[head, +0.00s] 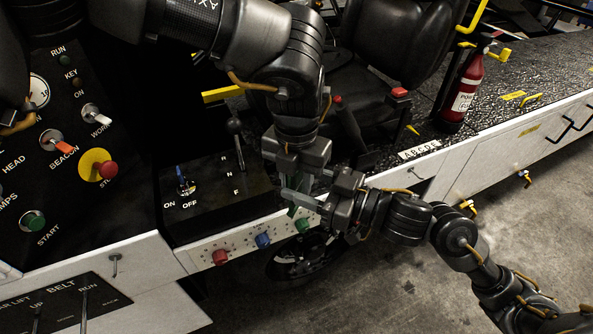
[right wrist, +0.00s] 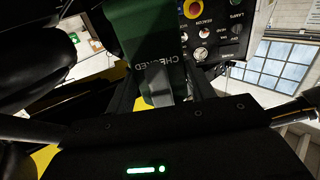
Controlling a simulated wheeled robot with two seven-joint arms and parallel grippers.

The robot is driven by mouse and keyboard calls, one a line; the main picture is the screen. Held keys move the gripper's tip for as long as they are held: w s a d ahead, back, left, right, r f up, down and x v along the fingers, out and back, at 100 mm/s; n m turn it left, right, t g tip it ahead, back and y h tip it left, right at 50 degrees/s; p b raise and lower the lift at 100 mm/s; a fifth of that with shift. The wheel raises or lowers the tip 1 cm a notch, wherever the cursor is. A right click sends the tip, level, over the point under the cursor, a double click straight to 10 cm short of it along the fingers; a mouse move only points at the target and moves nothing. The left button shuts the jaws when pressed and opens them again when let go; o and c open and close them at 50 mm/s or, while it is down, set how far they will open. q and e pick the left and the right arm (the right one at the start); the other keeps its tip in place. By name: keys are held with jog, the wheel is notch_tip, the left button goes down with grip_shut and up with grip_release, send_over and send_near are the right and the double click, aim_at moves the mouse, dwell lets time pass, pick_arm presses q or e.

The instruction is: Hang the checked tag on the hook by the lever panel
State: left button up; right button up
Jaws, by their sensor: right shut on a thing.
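The green checked tag (right wrist: 160,25) with "CHECKED" lettering hangs between the fingers in the right wrist view. In the head view only a small pale and green part of it (head: 297,200) shows between my grippers. My right gripper (head: 318,203) comes in from the right and is shut on the tag. My left gripper (head: 300,178) points down right at the tag, close against the right one; its fingertips are partly hidden, so its opening is unclear. A small metal hook (head: 115,264) is on the white panel right of the lever panel marked BELT (head: 62,303), well left of both grippers.
The gear lever (head: 237,145) and blue ON/OFF switch (head: 184,181) stand on a black console left of my grippers. Red, blue and green knobs (head: 220,256) line the white front below. A red extinguisher (head: 464,92) stands at right. Floor is open at lower centre.

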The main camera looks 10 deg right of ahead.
pick_arm(q)
grip_shut()
pick_arm(e)
jog(key=o, duration=1)
jog(key=shift+o, duration=0.2)
